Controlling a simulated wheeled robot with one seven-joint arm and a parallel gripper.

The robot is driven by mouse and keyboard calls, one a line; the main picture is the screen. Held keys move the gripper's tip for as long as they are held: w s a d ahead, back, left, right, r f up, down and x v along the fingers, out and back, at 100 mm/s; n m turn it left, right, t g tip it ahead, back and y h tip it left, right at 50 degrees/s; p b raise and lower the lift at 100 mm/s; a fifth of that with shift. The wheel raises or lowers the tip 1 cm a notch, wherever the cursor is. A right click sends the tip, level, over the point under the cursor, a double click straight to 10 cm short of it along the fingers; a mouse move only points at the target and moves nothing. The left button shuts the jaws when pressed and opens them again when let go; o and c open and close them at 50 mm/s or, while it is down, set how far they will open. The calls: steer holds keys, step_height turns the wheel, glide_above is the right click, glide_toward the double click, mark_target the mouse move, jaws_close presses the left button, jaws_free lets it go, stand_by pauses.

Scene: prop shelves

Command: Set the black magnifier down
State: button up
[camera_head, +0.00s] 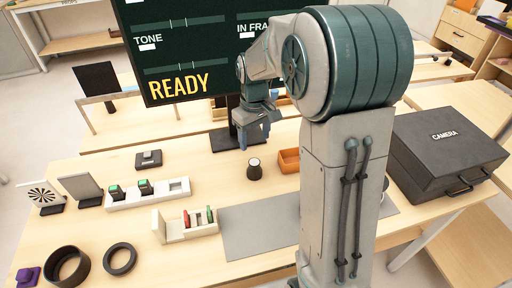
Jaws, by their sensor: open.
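A small black cylinder with a pale top, which looks like the black magnifier (254,170), stands upright on the wooden table. It is left of the orange tray and behind the grey mat. My gripper (254,138) is above and behind it in the picture, pointing down. Its fingers are open, with nothing seen between them. A gap shows between the fingertips and the black cylinder.
An orange tray (289,161) is right of the cylinder. A grey mat (258,228) lies in front, partly hidden by my arm. A white rack (172,232), a white switch strip (147,194) and black rings (120,259) are left. A black camera case (440,150) is right.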

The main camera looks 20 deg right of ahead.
steer(key=s+r+m+t, duration=0.1)
steer(key=s+r+m, duration=0.1)
steer(key=s, duration=0.8)
steer(key=s+r+m+t, duration=0.1)
steer(key=s+r+m, duration=0.1)
steer(key=s, duration=0.8)
steer(key=shift+s+r+m+t, duration=0.35)
steer(key=shift+r+m+t, duration=0.05)
steer(key=shift+r, duration=0.05)
